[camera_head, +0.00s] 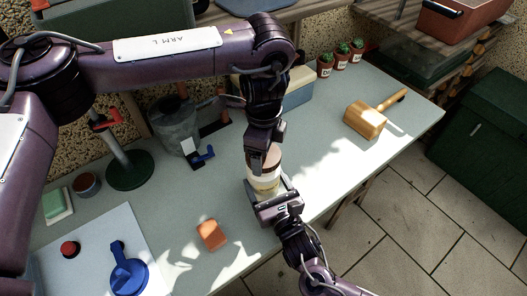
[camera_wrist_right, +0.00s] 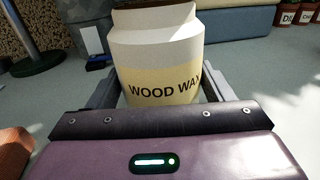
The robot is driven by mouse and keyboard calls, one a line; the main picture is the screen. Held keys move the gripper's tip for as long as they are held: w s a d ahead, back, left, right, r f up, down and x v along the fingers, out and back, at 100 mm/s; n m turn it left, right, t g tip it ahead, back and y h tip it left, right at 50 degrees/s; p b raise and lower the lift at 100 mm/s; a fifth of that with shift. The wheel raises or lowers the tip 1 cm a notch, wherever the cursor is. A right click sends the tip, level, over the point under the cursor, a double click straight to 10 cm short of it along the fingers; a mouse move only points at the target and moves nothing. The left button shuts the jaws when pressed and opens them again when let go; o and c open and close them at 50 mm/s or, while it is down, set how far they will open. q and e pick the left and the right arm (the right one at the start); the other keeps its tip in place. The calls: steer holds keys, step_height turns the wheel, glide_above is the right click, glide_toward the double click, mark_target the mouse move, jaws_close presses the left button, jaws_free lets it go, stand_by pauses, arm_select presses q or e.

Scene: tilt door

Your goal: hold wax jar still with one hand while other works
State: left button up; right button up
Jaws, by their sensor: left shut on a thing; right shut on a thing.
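A cream wax jar (camera_head: 262,177) with a brown top stands on the grey bench near its front edge. In the right wrist view the jar (camera_wrist_right: 155,55) fills the middle, upright, with a yellow band reading "WOOD WAX". My right gripper (camera_head: 272,192) comes from the front and is shut on the jar's body, one finger on each side. My left gripper (camera_head: 264,150) comes down from above and is shut at the jar's brown top. The left fingertips partly cover the top, so their exact contact is hard to see.
A wooden mallet (camera_head: 366,122) lies to the right. Several small potted cacti (camera_head: 341,55) stand at the back. An orange block (camera_head: 212,235) lies left of the jar. A grey bucket (camera_head: 176,125), a green-based stand (camera_head: 130,170) and a blue knob device (camera_head: 128,270) occupy the left side.

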arm_select(q)
steer(key=shift+r, duration=0.1)
steer(key=shift+r, duration=1.95)
arm_select(e)
steer(key=o, duration=2)
steer(key=shift+c, duration=0.2)
